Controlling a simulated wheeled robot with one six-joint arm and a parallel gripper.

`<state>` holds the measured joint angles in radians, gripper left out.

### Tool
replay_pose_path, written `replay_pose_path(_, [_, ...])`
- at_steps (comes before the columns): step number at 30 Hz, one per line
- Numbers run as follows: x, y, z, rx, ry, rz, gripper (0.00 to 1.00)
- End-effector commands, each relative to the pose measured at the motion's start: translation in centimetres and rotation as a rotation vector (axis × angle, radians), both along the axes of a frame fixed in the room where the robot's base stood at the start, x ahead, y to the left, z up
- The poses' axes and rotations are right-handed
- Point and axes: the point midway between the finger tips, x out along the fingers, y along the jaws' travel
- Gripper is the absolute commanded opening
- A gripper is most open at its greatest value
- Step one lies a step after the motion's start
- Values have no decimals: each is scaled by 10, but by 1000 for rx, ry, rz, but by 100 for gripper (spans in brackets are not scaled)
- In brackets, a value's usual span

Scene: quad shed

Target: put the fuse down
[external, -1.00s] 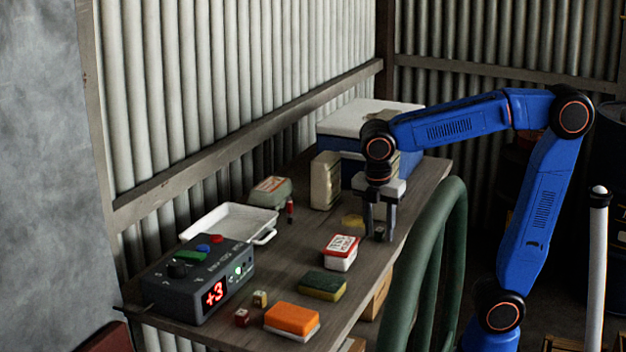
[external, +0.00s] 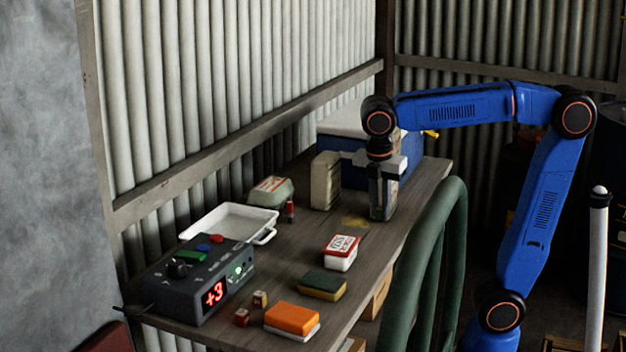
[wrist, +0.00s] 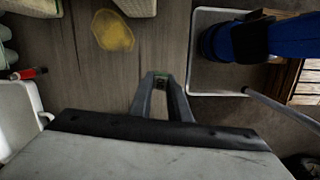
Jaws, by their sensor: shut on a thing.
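My gripper (external: 382,214) is over the far right part of the wooden table, pointing down. In the wrist view my gripper (wrist: 160,77) has its two fingertips close together on a small dark and green piece (wrist: 161,76), which I take to be the fuse. Most of the fuse is hidden between the fingers. In the external view the fuse cannot be made out clearly behind the near finger. I cannot tell for certain whether it touches the table.
The table (external: 300,255) holds a yellow stain (external: 354,222), a red-and-white box (external: 341,252), a sponge (external: 321,285), a white tray (external: 232,222) and a control box (external: 200,278). A beige block (external: 325,181) and a blue-white cooler (external: 352,121) stand behind.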

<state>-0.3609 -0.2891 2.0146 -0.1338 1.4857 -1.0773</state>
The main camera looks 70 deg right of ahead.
Motion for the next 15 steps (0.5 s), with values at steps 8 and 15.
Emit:
replay_pose_path(8, [0, 0, 34, 0, 0, -1, 0])
replay_pose_path(15, [5, 6, 39, 0, 2, 4, 0])
